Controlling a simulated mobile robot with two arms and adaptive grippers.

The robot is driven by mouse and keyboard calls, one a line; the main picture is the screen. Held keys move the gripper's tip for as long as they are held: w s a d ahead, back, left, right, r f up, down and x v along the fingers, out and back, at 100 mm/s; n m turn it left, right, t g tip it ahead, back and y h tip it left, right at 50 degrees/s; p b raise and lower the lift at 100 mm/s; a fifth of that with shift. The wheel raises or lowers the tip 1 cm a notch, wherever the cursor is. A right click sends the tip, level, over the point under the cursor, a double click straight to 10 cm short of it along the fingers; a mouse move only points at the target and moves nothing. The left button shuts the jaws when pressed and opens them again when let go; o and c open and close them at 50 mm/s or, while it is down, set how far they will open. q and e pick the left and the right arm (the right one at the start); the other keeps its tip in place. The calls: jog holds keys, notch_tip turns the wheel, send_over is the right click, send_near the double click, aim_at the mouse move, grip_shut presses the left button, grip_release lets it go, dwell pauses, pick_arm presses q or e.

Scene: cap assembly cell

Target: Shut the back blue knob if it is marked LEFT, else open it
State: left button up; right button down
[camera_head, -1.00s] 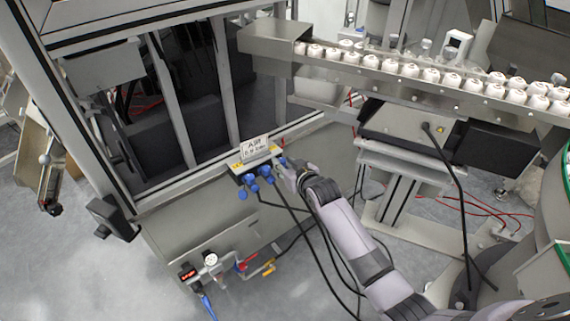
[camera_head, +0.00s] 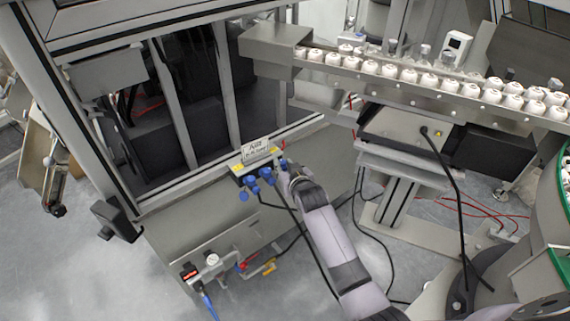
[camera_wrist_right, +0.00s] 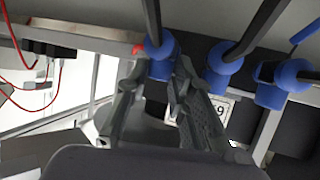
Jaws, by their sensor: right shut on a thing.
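A row of blue knobs (camera_head: 254,188) sits on a small yellow-edged block on the front of the grey cabinet. A white sign (camera_head: 256,151) stands above them; its lettering is too small to read. My right gripper (camera_head: 288,172) is at the far right end of the row, next to the blue knob there (camera_head: 283,163). In the right wrist view, its fingers (camera_wrist_right: 157,82) close around the sides of one blue knob (camera_wrist_right: 160,57), with two more blue knobs (camera_wrist_right: 222,62) to the right. No LEFT marking is legible. My left gripper is not in view.
Black cables hang from the knob block beside my right arm. A conveyor (camera_head: 400,85) with white-capped containers runs behind on the right. Floor at the lower left is clear.

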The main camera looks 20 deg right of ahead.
jog(key=shift+r, duration=0.1)
jog(key=c, duration=1.4)
grip_release()
jog(key=shift+d, duration=0.1)
